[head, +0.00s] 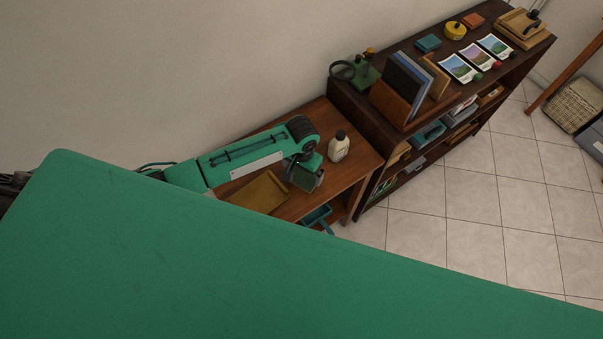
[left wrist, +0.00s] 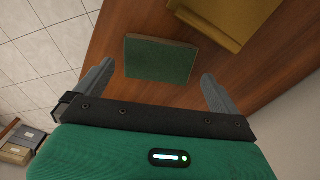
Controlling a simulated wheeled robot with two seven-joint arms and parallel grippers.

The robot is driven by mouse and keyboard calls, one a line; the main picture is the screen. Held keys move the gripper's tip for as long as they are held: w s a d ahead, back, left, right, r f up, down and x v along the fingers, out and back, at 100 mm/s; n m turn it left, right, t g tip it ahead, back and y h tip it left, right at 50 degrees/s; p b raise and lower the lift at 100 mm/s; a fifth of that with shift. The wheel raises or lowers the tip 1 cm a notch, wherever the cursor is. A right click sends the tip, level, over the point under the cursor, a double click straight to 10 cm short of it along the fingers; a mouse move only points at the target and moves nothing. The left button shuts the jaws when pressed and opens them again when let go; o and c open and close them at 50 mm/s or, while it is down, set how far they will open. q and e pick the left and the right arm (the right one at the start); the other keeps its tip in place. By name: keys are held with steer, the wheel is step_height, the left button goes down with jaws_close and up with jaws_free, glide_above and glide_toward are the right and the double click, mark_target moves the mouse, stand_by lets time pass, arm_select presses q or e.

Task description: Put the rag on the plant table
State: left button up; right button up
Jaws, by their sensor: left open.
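A wooden table (head: 357,161) stands against the wall. My left gripper (head: 306,170) is over its right part, open and empty. In the left wrist view, a flat green square piece (left wrist: 159,60) lies between and beyond the open fingers, apart from both. A mustard-coloured flat, layered piece (head: 259,193) lies left of the gripper in the head view; it also shows at the top of the left wrist view (left wrist: 238,17). I cannot tell for sure which piece is the rag. No plant shows, so I cannot tell which table is the plant table. My right gripper is out of view.
A cream bottle (head: 339,146) stands close to the left gripper's right. A teal container (head: 317,215) is low at the table's front. A dark shelf (head: 406,139) with books, cards and boxes stands to the right. Tiled floor (head: 470,240) is clear before it.

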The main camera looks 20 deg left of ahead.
mark_target(302, 177)
arm_select(q)
step_height(302, 177, up, 9)
steer(key=shift+b, duration=0.45)
steer(key=shift+f, duration=0.1)
